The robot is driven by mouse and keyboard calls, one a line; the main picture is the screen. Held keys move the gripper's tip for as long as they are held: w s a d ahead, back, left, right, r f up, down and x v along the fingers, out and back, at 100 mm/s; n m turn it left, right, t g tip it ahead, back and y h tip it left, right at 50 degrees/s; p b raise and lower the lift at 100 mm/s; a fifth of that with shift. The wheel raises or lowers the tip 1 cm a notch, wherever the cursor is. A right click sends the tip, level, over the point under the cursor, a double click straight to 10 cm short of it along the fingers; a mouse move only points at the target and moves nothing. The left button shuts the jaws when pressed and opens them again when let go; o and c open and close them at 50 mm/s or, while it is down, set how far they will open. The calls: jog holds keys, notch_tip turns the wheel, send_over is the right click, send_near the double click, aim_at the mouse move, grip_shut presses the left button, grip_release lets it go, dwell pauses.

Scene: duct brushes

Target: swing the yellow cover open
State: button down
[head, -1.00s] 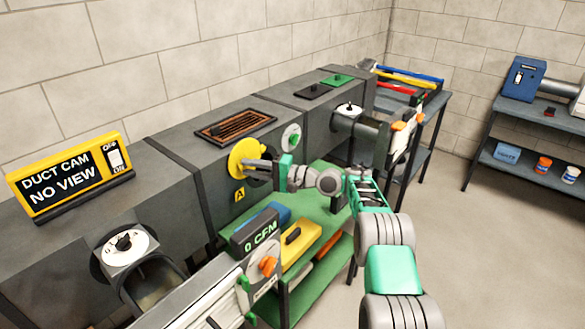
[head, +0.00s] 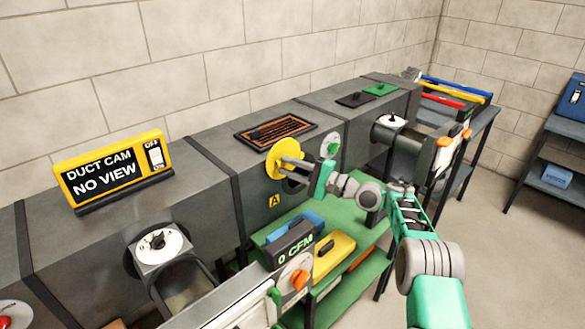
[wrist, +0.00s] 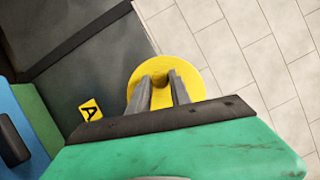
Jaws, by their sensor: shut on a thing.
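The round yellow cover (head: 284,158) is on the front side of the grey duct, above a yellow label "A" (head: 275,201). My gripper (head: 291,167) reaches it from the right and is shut on it. In the wrist view the cover (wrist: 192,72) is a yellow disc, and my gripper's two fingers (wrist: 160,84) close on a small yellow raised part of it. A dark round patch (head: 293,185), partly hidden by my gripper, shows just below the cover. It looks like an opening in the duct; I cannot tell how much of it is uncovered.
A green bench (head: 348,222) below holds a "0 CFM" meter (head: 291,246) and a yellow case (head: 328,255). A "DUCT CAM NO VIEW" sign (head: 110,172) stands on the duct at left.

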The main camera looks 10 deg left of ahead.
jog(key=c, duration=1.2)
grip_release()
jog(key=shift+r, duration=0.1)
jog(key=shift+d, duration=0.15)
jog(key=shift+s+d, duration=0.15)
jog(key=shift+d, duration=0.2)
jog(key=b+v, duration=0.7)
jog(key=b, duration=0.5)
